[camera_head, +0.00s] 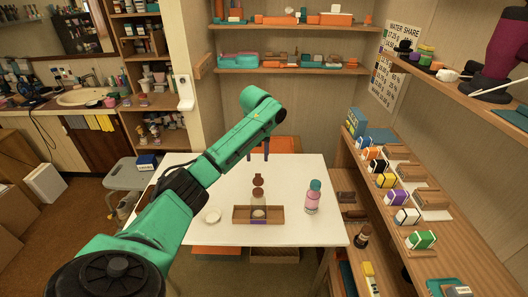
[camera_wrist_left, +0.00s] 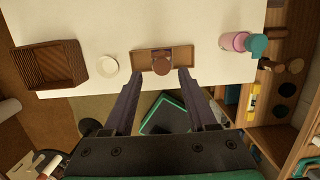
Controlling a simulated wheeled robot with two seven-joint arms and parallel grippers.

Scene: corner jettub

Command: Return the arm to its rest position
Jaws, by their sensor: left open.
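My left arm reaches in from the left in the head view. Its gripper (camera_head: 258,156) is above the white table (camera_head: 290,174), pointing down, open, with nothing held. In the left wrist view its two fingers (camera_wrist_left: 160,75) are spread, with the wooden tray (camera_wrist_left: 142,68) beyond them. In the head view this tray (camera_head: 239,215) lies near the table's front edge. My right gripper is not in view.
A pink bottle with a teal cap (camera_head: 312,202) stands right of the tray, and a white round lid (camera_head: 211,215) lies left. The left wrist view shows a dark brown box (camera_wrist_left: 48,66). A wooden shelf (camera_head: 390,213) with small cartons runs along the right.

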